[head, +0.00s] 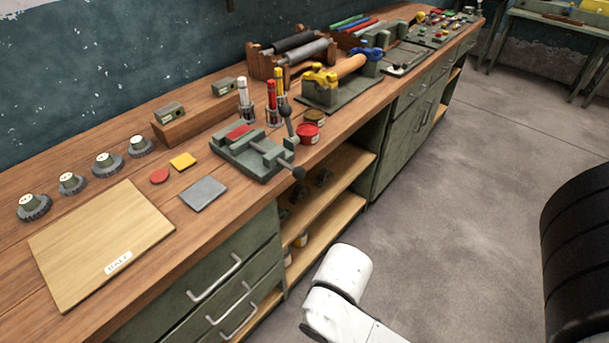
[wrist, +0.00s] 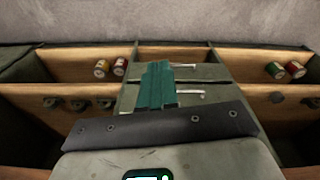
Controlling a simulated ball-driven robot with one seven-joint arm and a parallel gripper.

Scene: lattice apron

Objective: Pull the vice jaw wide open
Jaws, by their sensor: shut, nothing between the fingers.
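The grey-green vice (head: 242,158) sits on the wooden bench near its front edge in the head view. A red patch (head: 239,132) shows on its upper left part. A rod with a dark ball end (head: 299,172) sticks out at its front right, and a dark lever with a ball top (head: 286,112) rises behind it. How far the jaw stands open is hard to tell. My gripper (wrist: 158,70) shows in the wrist view with its teal fingers together and empty. It faces drawers and shelves, apart from the vice, which is not in that view.
A red tin (head: 308,133) and jars with red and yellow sticks (head: 273,102) stand close behind the vice. A grey plate (head: 203,194) and a wooden board (head: 100,240) lie to its left. Drawer handles (head: 214,278) jut from the bench front. The floor (head: 455,190) is clear.

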